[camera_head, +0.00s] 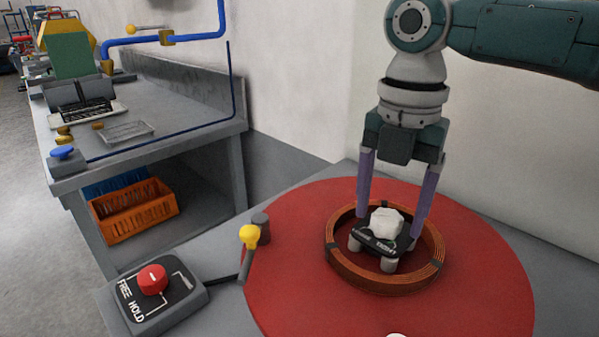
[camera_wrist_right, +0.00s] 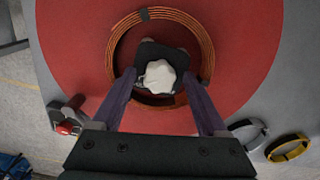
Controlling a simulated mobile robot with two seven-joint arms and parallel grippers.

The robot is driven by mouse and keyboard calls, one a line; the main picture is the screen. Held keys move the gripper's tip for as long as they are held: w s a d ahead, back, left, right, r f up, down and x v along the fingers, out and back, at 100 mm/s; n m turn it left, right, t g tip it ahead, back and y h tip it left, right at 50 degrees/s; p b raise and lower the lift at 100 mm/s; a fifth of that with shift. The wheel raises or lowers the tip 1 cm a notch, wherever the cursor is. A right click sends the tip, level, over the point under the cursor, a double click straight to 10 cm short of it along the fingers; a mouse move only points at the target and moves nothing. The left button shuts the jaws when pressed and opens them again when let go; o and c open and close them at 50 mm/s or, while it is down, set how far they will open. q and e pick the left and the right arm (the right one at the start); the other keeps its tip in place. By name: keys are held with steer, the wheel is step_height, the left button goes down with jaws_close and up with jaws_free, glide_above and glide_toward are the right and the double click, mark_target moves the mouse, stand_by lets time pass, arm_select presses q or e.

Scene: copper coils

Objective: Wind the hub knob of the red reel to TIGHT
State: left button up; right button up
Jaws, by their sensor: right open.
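The red reel (camera_head: 297,212) is a wide red disc on a grey surface, with a copper coil (camera_head: 432,271) lying on it. Inside the coil sits a black hub plate with lettering (camera_head: 369,241), too small to read. A white lobed hub knob (camera_head: 387,222) stands on the plate; it also shows in the right wrist view (camera_wrist_right: 159,75). My right gripper (camera_head: 389,222) points down over the hub. Its two purple fingers are spread apart, one on each side of the knob, with gaps visible. My left gripper is not in view.
A control box with a red knob (camera_head: 152,278) and FREE and HOLD lettering stands at the left, near a yellow-tipped lever (camera_head: 250,236). A workbench (camera_head: 190,125) with an orange crate (camera_head: 137,218) below is behind.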

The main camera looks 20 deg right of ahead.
jaws_close()
stand_by(0.5)
steer(key=shift+r, duration=0.1)
